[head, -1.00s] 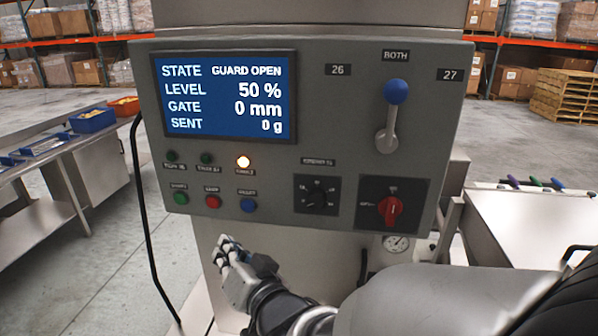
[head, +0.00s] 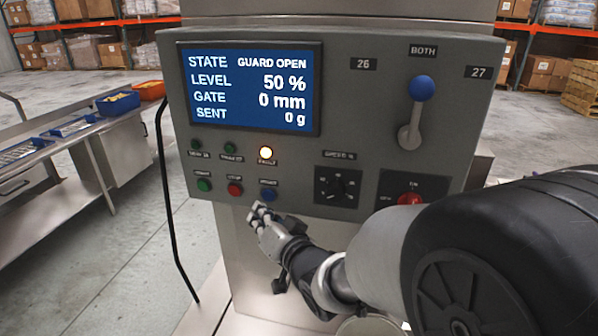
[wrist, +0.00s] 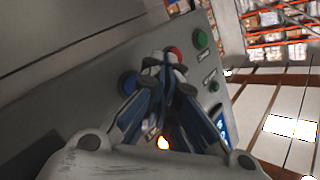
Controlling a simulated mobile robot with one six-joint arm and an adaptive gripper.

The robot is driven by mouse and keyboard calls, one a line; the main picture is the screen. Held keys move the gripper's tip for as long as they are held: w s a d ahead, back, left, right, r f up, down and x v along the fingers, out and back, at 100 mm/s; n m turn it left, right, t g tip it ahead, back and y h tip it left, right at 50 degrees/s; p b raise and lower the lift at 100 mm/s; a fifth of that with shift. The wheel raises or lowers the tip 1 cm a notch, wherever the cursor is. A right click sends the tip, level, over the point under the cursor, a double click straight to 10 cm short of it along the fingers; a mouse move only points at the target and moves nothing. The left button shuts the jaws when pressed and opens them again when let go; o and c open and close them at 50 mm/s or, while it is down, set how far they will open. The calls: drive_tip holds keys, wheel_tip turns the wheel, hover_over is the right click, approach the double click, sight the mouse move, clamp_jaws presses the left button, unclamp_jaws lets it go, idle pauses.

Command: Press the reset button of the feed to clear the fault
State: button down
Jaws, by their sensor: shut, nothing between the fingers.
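The grey control panel (head: 350,120) faces me with a row of three buttons: green (head: 204,184), red (head: 235,189) and blue (head: 268,194). Their small labels are too blurred to read surely. The screen (head: 250,88) reads STATE GUARD OPEN. My gripper (head: 258,208) is shut and empty, its tips just below the blue button. In the wrist view, the closed fingertips (wrist: 165,62) partly cover the red button (wrist: 175,53), with the blue button (wrist: 128,83) beside them. I cannot tell whether they touch the panel.
A blue-knobbed lever (head: 421,90), a black dial (head: 337,187) and a red rotary switch (head: 409,199) sit right of the buttons. My arm partly hides the switch. A black cable (head: 163,180) hangs left of the panel. A steel bench (head: 40,150) with bins stands left.

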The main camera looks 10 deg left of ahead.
drive_tip(key=shift+w, duration=0.8)
drive_tip(key=shift+w, duration=0.1)
idle(0.8)
drive_tip(key=shift+w+d, duration=0.1)
drive_tip(key=shift+w, duration=0.2)
drive_tip(key=shift+w, duration=0.45)
idle(0.6)
drive_tip(key=shift+s, duration=0.1)
drive_tip(key=shift+s+b, duration=0.45)
drive_tip(key=shift+s, duration=0.3)
drive_tip(key=shift+s, duration=0.1)
drive_tip(key=s, duration=0.1)
drive_tip(key=s+b, duration=0.1)
drive_tip(key=s, duration=0.2)
drive_tip(key=shift+s+a+b, duration=0.25)
drive_tip(key=shift+s+b, duration=0.15)
